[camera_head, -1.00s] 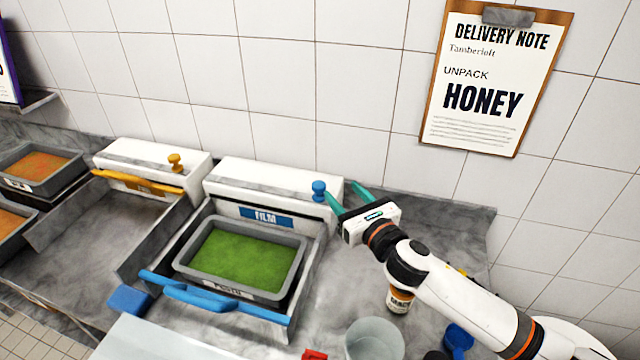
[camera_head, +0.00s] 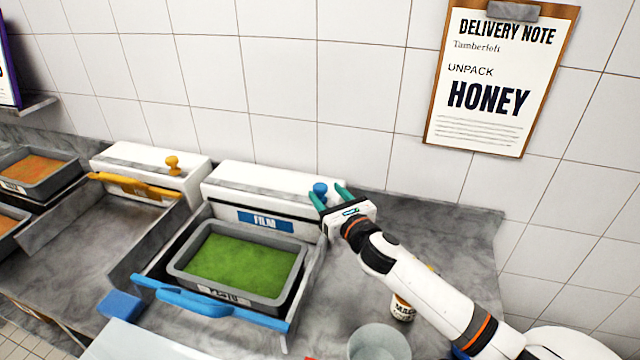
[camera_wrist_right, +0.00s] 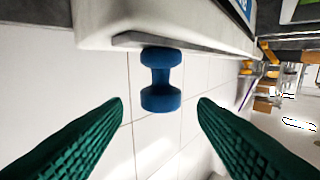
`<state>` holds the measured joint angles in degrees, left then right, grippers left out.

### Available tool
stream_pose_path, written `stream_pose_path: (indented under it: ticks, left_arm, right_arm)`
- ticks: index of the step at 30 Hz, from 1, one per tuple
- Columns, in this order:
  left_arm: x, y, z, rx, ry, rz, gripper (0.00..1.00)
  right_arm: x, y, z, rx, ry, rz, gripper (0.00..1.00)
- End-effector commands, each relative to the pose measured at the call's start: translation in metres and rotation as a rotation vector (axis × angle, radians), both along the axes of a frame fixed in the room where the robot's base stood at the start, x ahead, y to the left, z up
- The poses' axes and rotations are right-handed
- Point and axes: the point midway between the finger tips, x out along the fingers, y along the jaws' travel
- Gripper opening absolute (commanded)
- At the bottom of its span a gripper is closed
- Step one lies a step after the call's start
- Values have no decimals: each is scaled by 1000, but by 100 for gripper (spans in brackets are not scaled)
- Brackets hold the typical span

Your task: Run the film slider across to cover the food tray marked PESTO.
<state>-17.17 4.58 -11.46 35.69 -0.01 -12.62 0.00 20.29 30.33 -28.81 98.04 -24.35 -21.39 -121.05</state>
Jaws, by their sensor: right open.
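The food tray marked PESTO (camera_head: 178,268) is grey, holds green food, and sits uncovered in the bay in front of the white film unit (camera_head: 225,180) labelled FILM. A blue knob (camera_head: 320,188) stands at the right end of the unit's top; it also shows in the right wrist view (camera_wrist_right: 161,80). A blue bar (camera_head: 205,302) with a handle runs across the bay's front edge. My right gripper (camera_head: 330,194) is open at the blue knob, its green fingers on either side. In the right wrist view the knob lies between and beyond the fingertips, not gripped. My left gripper is not in view.
A similar unit with a yellow knob (camera_head: 173,164) and yellow bar (camera_head: 135,186) stands to the left. Orange food trays (camera_head: 48,186) are at far left. A jar (camera_head: 402,308) and a grey cup (camera_head: 378,343) stand at the right front. The tiled wall is close behind.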

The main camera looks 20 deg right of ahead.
Motion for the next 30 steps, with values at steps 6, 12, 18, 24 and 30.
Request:
stream_pose_path:
  ticks: [6,12,18,24,30]
  left_arm:
    - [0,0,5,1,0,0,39]
    - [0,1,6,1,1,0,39]
    - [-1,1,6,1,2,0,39]
    - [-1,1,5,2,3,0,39]
    - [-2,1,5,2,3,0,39]
  right_arm:
    - [31,6,1,0,-1,0,53]
    - [40,8,0,-1,0,1,53]
    - [40,8,0,-1,0,2,53]
    - [40,8,0,-1,0,1,26]
    - [40,8,0,-1,0,1,0]
